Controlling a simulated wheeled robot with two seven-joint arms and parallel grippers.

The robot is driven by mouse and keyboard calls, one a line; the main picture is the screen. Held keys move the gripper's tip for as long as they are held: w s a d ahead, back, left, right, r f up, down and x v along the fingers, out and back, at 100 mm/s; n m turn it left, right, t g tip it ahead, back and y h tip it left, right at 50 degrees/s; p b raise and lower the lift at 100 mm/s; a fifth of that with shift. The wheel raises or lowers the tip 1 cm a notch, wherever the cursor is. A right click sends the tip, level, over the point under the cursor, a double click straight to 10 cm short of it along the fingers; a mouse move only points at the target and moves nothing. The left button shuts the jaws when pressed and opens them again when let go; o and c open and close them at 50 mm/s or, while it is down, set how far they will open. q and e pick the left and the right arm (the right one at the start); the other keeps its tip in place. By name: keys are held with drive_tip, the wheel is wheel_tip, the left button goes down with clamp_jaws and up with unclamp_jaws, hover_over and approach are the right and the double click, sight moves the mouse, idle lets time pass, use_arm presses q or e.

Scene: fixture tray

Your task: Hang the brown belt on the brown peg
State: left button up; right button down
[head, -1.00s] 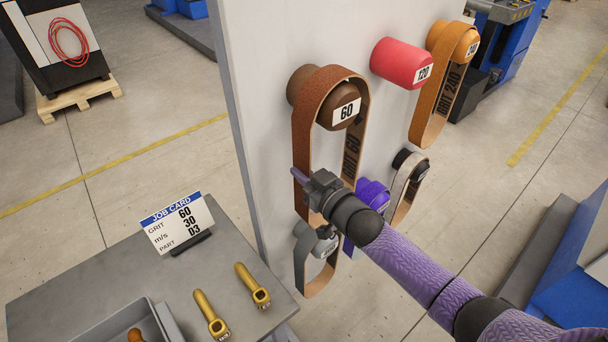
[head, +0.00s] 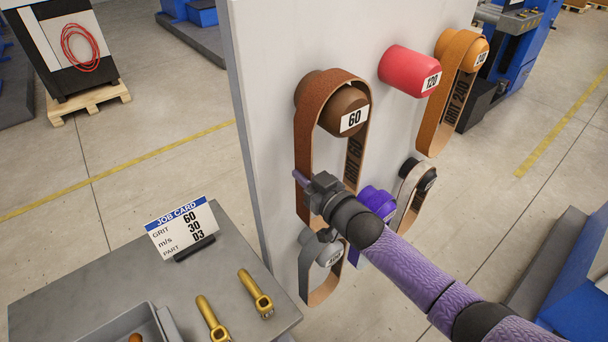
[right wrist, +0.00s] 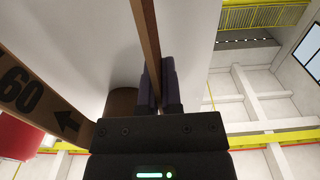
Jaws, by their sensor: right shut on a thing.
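The brown belt (head: 304,140) is a loop whose top passes over the brown peg (head: 350,108), labelled 60, on the pale panel. The peg shows inside the loop, with its base to the left of the belt and its labelled end to the right. My right gripper (head: 304,183) is shut on the left strand of the belt, below the peg. In the right wrist view a strand (right wrist: 147,40) runs between the fingers (right wrist: 158,88), and the printed strand (right wrist: 35,95) is at left. The belt's lower end is mostly hidden by my arm. My left gripper is not in view.
Other pegs share the panel (head: 270,110): a bare red peg (head: 408,72), an orange belt (head: 452,95) on its peg, a purple peg (head: 377,200), and a grey peg (head: 318,252). A table with a job card (head: 181,228) stands at lower left.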

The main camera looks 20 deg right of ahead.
drive_tip(key=shift+f, duration=0.15)
drive_tip(key=shift+f+b, duration=0.25)
drive_tip(key=shift+b, duration=0.05)
drive_tip(key=shift+c, duration=2.4)
unclamp_jaws()
